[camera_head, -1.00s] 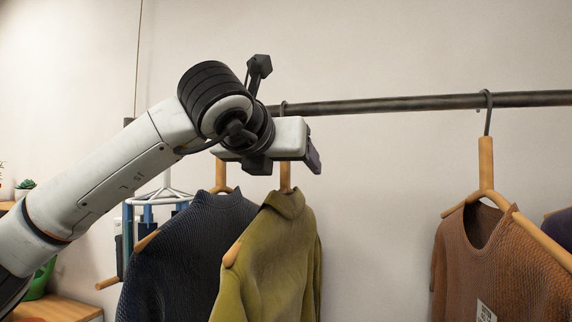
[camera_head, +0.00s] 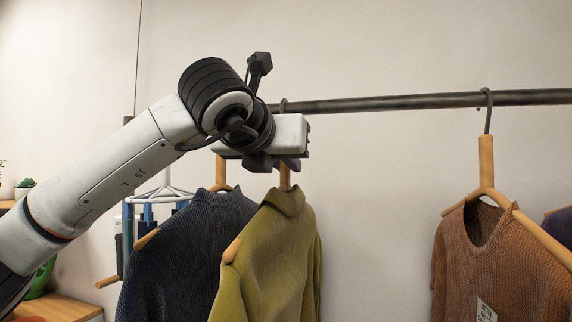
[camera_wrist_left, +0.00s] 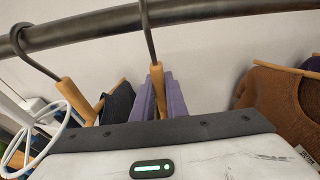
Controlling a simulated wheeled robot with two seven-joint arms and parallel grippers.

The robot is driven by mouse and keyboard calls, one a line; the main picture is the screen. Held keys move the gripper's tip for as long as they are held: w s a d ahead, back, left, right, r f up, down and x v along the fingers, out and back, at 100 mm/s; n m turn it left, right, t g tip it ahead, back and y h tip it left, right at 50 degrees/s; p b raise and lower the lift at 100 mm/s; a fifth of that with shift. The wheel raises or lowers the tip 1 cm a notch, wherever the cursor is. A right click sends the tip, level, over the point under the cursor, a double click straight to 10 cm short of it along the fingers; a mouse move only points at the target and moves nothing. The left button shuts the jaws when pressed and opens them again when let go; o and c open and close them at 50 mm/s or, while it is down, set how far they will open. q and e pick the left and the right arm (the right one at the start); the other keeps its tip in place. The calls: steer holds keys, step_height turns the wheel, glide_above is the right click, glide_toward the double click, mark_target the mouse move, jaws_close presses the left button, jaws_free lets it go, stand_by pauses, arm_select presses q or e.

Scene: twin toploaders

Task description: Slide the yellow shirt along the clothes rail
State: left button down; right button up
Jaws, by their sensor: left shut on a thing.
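The yellow shirt (camera_head: 268,245), olive in tone, hangs from a wooden hanger (camera_head: 285,180) on the dark clothes rail (camera_head: 400,103), left of centre in the head view. My left gripper (camera_head: 288,163) is just below the rail, shut on the neck of that hanger. In the left wrist view, its purple finger pads (camera_wrist_left: 158,98) sit on both sides of the wooden neck, and the hook (camera_wrist_left: 147,35) runs up over the rail (camera_wrist_left: 90,25). The shirt itself is hidden there by the gripper body. My right gripper is not in view.
A dark blue sweater (camera_head: 185,255) hangs close on the left of the yellow shirt. A brown sweater (camera_head: 495,265) hangs at the right. The rail between the yellow shirt and the brown sweater is free. A white drying hanger (camera_head: 165,192) is at the left.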

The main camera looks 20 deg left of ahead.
arm_select(q)
steer(key=shift+d+r, duration=0.15)
steer(key=shift+r, duration=0.05)
steer(key=d, duration=1.2)
steer(key=shift+s+d, duration=0.15)
steer(key=shift+s, duration=0.1)
stand_by(0.8)
steer(key=shift+b, duration=0.35)
steer(key=shift+f+b, duration=0.25)
steer(key=shift+b, duration=0.2)
stand_by(0.5)
steer(key=c, duration=1.7)
jaws_free()
